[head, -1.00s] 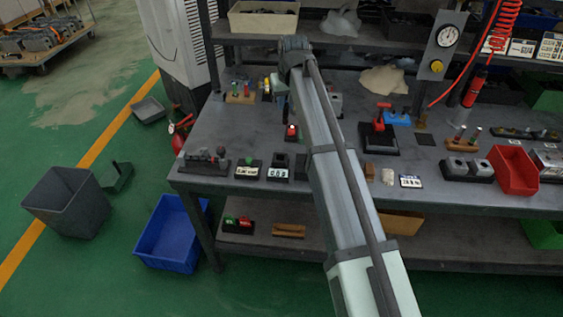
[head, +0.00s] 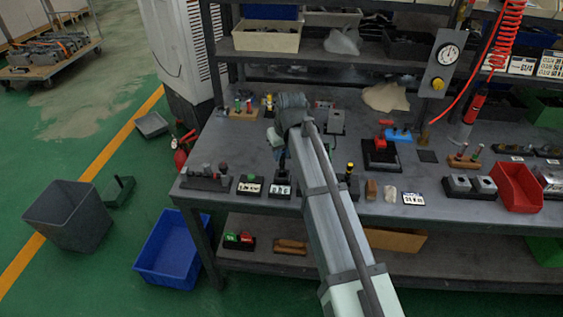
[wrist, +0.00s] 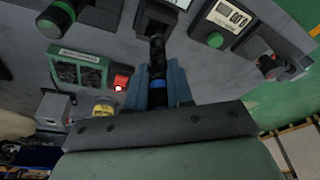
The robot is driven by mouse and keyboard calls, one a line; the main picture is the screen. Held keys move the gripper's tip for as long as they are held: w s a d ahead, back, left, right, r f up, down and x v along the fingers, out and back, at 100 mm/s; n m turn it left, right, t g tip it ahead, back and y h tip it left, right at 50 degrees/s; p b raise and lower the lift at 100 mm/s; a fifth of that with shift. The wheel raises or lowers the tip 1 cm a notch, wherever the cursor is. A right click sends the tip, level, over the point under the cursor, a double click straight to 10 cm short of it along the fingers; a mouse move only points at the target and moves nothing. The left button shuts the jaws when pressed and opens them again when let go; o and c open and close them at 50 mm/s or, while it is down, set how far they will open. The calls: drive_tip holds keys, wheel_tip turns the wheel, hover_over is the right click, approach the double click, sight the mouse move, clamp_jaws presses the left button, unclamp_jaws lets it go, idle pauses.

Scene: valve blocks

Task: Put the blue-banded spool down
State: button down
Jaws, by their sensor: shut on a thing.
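My gripper (wrist: 160,88) is shut on the blue-banded spool (wrist: 158,72) in the wrist view. The spool is a slim black cylinder with a blue band between the two blue-grey fingers. Its far end points at a black block with a white label (wrist: 156,14); I cannot tell whether they touch. In the head view my gripper (head: 282,152) is over the front left part of the grey bench (head: 228,143), just behind the black block with a white label (head: 281,189).
A similar labelled block with a green knob (head: 250,186) stands left of it, and a dark fitting (head: 208,177) farther left. A green panel (wrist: 80,68) and red light (wrist: 121,82) lie close to the fingers. A red bin (head: 517,187) stands at right.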

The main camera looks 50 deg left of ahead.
sight(281, 161)
drive_tip(key=shift+f, duration=1.85)
drive_tip(key=shift+f, duration=0.15)
drive_tip(key=c, duration=1)
unclamp_jaws()
drive_tip(key=v, duration=1.2)
